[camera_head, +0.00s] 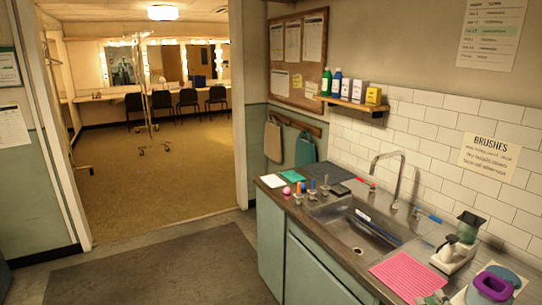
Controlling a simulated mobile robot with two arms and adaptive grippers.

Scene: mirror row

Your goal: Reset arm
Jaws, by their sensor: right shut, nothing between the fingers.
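My right gripper (433,298) shows only in part at the bottom edge of the head view, low at the right, near the front of the counter. Its small grey fingertips are just below the pink ribbed mat (408,274). It is shut and holds nothing. Most of the right arm is out of frame. My left gripper is not in view.
A counter (345,246) with a steel sink (345,215) runs along the right wall. Small bottles, a white dispenser (444,254) and a purple item (493,286) crowd it. A shelf (353,104) hangs above. The floor mat (160,269) and doorway are clear at left.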

